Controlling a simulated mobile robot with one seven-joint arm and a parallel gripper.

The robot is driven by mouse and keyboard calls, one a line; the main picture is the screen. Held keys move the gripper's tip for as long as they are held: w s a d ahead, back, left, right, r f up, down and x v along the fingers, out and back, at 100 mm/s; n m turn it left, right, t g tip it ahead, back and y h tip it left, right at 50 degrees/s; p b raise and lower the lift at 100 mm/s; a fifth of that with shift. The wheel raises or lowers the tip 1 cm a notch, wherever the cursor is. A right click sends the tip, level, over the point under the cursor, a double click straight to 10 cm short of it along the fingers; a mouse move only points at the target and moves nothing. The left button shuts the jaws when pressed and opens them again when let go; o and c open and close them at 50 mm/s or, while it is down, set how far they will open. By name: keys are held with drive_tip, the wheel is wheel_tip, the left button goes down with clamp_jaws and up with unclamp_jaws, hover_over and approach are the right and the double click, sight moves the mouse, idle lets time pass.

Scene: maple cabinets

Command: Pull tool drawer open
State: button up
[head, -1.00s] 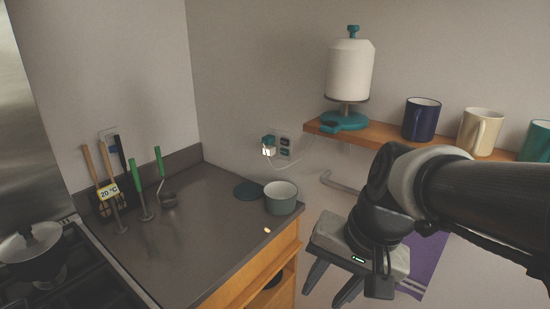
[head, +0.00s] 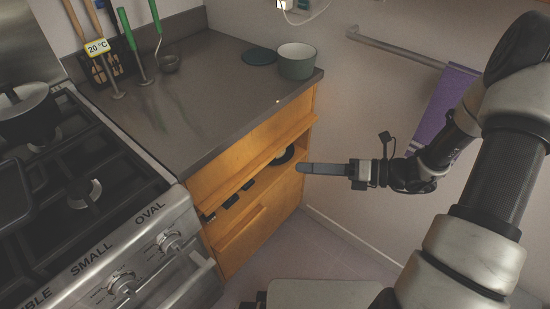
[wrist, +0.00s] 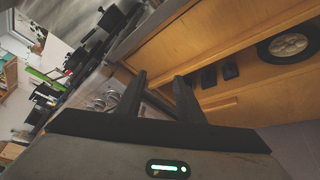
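The orange-brown wooden cabinet under the counter has an upper drawer front (head: 250,145) with a long ledge-like pull (head: 262,160) along its lower edge. Below it an open gap shows dark items, and under that is a lower front with a shorter pull (head: 242,232). I cannot tell which front is the tool drawer; both look shut. My gripper (head: 300,167) points left at the cabinet's right end, seen side-on. In the wrist view my gripper (wrist: 159,74) is open, its two fingers apart with nothing between them. The upper front (wrist: 205,35) and lower pull (wrist: 220,107) lie beyond them.
A stove (head: 110,215) with knobs and a front rail stands left of the cabinet. A green pot (head: 297,64) sits near the counter's right edge. A wall rail (head: 390,47) holds a purple towel (head: 447,100). Floor right of the cabinet is clear.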

sight(272, 159)
drive_tip(key=w+d+f+m+t+b, duration=0.2)
drive_tip(key=f+m+t, duration=0.2)
drive_tip(key=f+m, duration=0.25)
drive_tip(key=w+d+f+m+t+b, duration=0.1)
drive_tip(key=w+d+f+m+t, duration=0.15)
drive_tip(key=f+m, duration=0.45)
drive_tip(key=shift+n+t+h, duration=0.25)
drive_tip(key=shift+n+h, duration=0.05)
drive_tip(key=shift+n, duration=0.25)
drive_tip(key=b+x, duration=0.1)
drive_tip(key=x, duration=0.7)
drive_tip(key=b+x, duration=0.2)
drive_tip(key=x, duration=0.7)
drive_tip(key=shift+s+a+f, duration=0.1)
drive_tip(key=shift+s+f, duration=0.15)
clamp_jaws()
